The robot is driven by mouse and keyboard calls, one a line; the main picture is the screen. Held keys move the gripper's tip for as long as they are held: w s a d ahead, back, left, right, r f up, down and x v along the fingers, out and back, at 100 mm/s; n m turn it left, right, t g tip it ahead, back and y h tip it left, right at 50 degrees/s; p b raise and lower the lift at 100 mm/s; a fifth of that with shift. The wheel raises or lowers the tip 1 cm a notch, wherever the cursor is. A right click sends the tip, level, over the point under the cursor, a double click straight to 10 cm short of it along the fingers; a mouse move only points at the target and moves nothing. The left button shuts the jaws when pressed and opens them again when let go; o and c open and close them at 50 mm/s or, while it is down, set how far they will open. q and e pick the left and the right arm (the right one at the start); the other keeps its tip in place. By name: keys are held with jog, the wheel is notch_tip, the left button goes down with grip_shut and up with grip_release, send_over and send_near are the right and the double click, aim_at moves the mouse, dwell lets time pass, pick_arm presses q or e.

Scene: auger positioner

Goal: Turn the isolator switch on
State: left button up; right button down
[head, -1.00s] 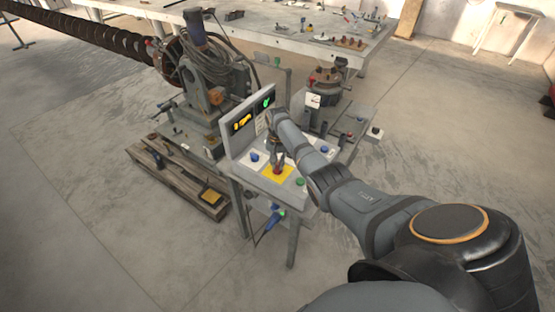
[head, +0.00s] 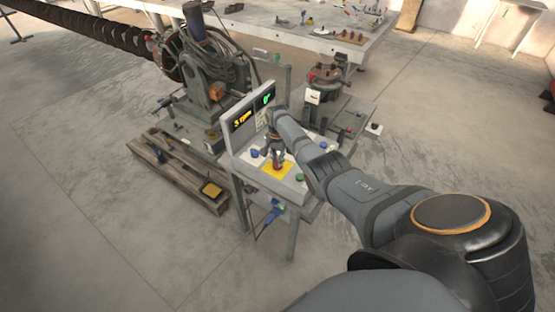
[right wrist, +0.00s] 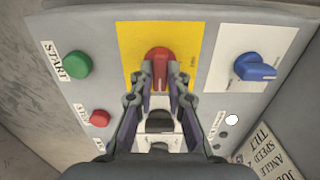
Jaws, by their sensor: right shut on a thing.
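The isolator switch is a red rotary knob (right wrist: 159,57) on a yellow plate (right wrist: 131,36) of the control panel. My right gripper (right wrist: 160,72) has both fingertips closed on the sides of the knob in the right wrist view. The knob's grip lies roughly along the line of the fingers. In the head view, my right gripper (head: 277,164) reaches down onto the yellow plate (head: 288,171) and partly hides the knob. My left gripper is not in view.
A green START button (right wrist: 78,65) and a red button (right wrist: 99,118) sit left of the plate in the wrist view, a blue knob (right wrist: 252,68) right. The panel's upright screen (head: 243,120) shows yellow and green readouts. A pallet (head: 180,170) lies left.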

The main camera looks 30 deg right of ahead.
jog(key=c, duration=1.3)
grip_release()
notch_tip(320, 180, up, 12)
